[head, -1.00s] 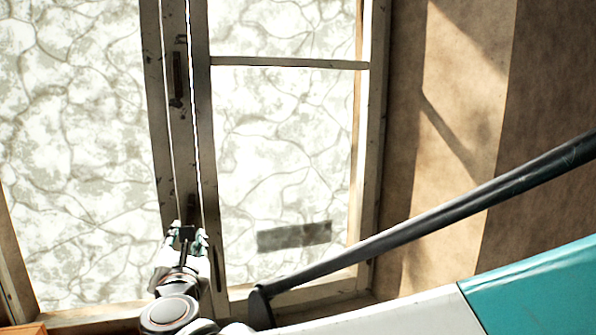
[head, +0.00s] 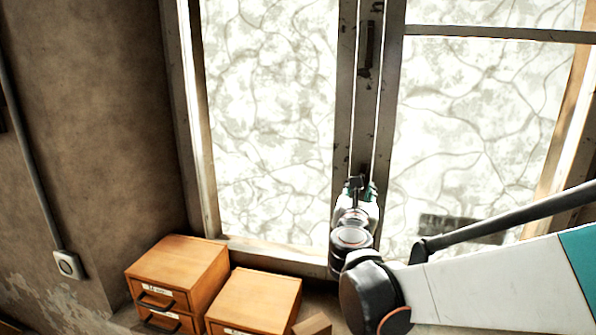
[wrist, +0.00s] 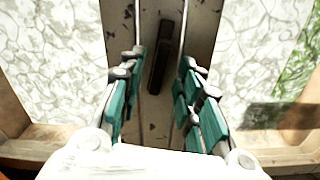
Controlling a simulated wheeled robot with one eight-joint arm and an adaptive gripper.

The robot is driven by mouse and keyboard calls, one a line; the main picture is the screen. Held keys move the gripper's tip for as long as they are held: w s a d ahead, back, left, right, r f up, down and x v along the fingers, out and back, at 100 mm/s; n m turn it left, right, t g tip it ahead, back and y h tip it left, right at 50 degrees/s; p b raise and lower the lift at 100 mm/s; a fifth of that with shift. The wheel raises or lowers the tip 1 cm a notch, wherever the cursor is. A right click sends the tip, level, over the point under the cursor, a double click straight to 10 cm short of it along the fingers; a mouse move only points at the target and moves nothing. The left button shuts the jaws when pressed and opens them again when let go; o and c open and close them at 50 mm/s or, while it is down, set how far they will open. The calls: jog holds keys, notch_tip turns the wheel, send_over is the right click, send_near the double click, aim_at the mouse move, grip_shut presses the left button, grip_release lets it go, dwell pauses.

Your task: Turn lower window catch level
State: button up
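The lower window catch (wrist: 160,57) is a dark, narrow bar on the window's weathered middle post (wrist: 205,22). In the wrist view it stands nearly upright, its top leaning slightly right. My gripper (wrist: 161,65) is open, with teal-padded fingers on either side of the catch in the picture. I see a gap between each finger row and the bar; I cannot tell whether the fingertips reach its depth. In the head view my gripper (head: 357,187) is in front of the lower post and largely hides the lower catch. The upper catch (head: 369,45) is upright, well above.
Two wooden drawer boxes, one left (head: 178,268) and one nearer (head: 255,300), stand below the window's left side. A dark rod (head: 510,218) slants across the lower right. Frosted panes (head: 270,110) flank the post. A wall switch (head: 68,264) is at far left.

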jog(key=shift+x, duration=1.75)
jog(key=shift+w+f, duration=0.1)
jog(key=shift+w, duration=0.05)
grip_shut()
jog(key=m+b, duration=0.1)
jog(key=m, duration=0.2)
jog(key=shift+m+b, duration=0.3)
jog(key=m+b, duration=0.1)
jog(key=m, duration=0.3)
jog(key=shift+m+b, duration=0.3)
jog(key=shift+b, duration=0.1)
jog(key=m+b, duration=0.1)
jog(key=m, duration=0.3)
jog(key=shift+s, duration=0.2)
jog(key=shift+a+m+b, duration=0.1)
jog(key=shift+m+b, duration=0.35)
jog(key=shift+m, duration=1.25)
